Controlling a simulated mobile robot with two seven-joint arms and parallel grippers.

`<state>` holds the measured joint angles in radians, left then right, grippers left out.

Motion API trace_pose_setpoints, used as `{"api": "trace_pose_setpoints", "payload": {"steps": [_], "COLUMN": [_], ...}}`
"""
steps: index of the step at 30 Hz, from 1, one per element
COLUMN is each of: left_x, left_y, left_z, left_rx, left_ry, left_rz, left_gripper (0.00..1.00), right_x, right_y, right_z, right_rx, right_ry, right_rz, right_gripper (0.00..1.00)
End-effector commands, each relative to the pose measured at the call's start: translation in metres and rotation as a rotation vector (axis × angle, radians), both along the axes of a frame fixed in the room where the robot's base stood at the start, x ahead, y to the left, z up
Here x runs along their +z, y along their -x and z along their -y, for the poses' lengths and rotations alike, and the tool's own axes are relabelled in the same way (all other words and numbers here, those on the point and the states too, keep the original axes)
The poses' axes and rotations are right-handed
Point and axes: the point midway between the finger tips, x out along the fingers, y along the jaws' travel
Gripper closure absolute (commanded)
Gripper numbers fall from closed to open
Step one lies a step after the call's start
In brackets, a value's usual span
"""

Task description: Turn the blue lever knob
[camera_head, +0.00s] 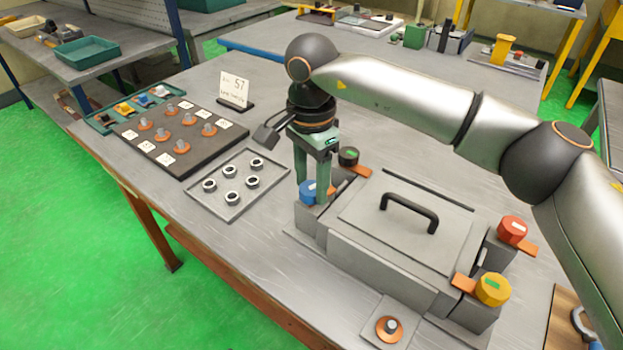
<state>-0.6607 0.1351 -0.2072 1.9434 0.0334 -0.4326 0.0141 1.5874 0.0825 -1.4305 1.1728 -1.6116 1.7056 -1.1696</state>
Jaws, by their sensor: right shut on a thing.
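The blue lever knob (308,192) sits at the left front corner of a grey box with a lid and a dark handle (409,211). My right gripper (316,190) comes down over the knob from above, with green fingers on either side of it. It is shut on the knob, and the fingers hide part of it. An orange lever tab shows just right of the fingers. My left gripper is not in view.
Black (348,156), red (512,229) and yellow (492,289) knobs sit at the box's other corners. Left of the box are a tray of several nuts (246,206), a dark board (195,165) with several studs and a sign (234,88). A small plate (366,338) with a stud lies in front.

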Motion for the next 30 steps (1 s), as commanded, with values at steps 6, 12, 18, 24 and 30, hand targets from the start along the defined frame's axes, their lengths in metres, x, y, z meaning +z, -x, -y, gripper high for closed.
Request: {"api": "trace_pose_setpoints", "payload": {"steps": [6,12,18,24,30], "left_x": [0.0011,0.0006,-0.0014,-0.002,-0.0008], "left_y": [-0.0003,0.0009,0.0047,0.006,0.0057], "left_z": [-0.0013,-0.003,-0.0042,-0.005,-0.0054], "left_rx": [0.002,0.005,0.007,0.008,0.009], "left_ry": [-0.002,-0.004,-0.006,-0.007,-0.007], "left_rz": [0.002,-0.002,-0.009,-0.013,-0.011], "left_gripper": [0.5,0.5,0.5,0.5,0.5], "right_x": [-0.003,-0.0036,-0.0043,-0.005,-0.0055], "right_y": [0.0014,0.0019,0.0023,0.0026,0.0029], "right_z": [-0.0005,-0.0003,-0.0002,-0.0002,-0.0002], "right_rx": [0.21,0.401,0.591,0.781,0.971], "right_ry": [0.002,0.003,0.003,0.003,0.002], "right_rz": [-0.005,-0.007,-0.008,-0.009,-0.01], "right_gripper": [1.0,1.0,1.0,1.0,1.0]}}
